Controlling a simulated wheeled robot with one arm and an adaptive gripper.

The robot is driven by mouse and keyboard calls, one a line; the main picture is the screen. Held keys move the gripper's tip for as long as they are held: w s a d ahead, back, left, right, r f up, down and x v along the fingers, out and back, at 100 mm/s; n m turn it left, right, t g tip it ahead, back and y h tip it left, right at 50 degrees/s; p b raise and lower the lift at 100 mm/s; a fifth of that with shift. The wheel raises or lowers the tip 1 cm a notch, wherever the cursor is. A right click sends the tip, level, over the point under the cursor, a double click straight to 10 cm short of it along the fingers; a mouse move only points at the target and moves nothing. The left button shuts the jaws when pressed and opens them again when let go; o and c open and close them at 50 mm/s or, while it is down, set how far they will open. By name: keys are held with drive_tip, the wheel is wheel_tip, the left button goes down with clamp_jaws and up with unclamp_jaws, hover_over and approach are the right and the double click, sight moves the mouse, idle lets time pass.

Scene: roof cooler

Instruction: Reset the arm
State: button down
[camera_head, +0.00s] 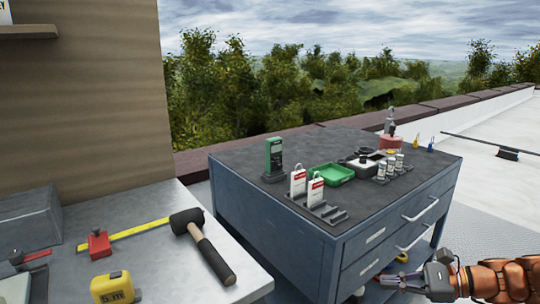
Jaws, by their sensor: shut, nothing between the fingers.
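My gripper (388,281) shows at the lower right in the head view, at the end of my orange arm (500,280), which enters from the right edge. It is shut and empty. It is in front of the blue drawer cabinet (280,235), low by its drawer side and below the cabinet's top. I cannot tell whether it touches the cabinet or the things seen behind the fingers.
On the cabinet top are a green meter (274,157), a green tray (331,175), white tags (298,182) and small jars. The left metal bench (150,207) holds a mallet (205,245) and a yellow tape measure (113,287). A broom (508,154) lies at right.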

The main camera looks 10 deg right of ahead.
drive_tip(key=s+a+r+n+g+h+p, duration=0.2)
drive_tip(key=s+a+r+n+g+p, duration=0.3)
drive_tip(key=a, duration=0.4)
drive_tip(key=s+a+r+n+g+h+p, duration=0.3)
drive_tip(key=s+a+r+n+p, duration=0.25)
drive_tip(key=a, duration=0.25)
drive_tip(key=s+d+r+n+h+p, duration=0.1)
drive_tip(key=s+r+n+h+p, duration=0.3)
drive_tip(key=s, duration=0.3)
drive_tip(key=s+d+r+n+h+p, duration=0.1)
drive_tip(key=s+r+n+h+p, duration=0.3)
drive_tip(key=s+n+p, duration=0.1)
drive_tip(key=s+p, duration=0.1)
drive_tip(key=s, duration=0.1)
drive_tip(key=shift+s+d, duration=0.3)
drive_tip(key=shift+s+n, duration=0.1)
drive_tip(key=shift+n, duration=0.15)
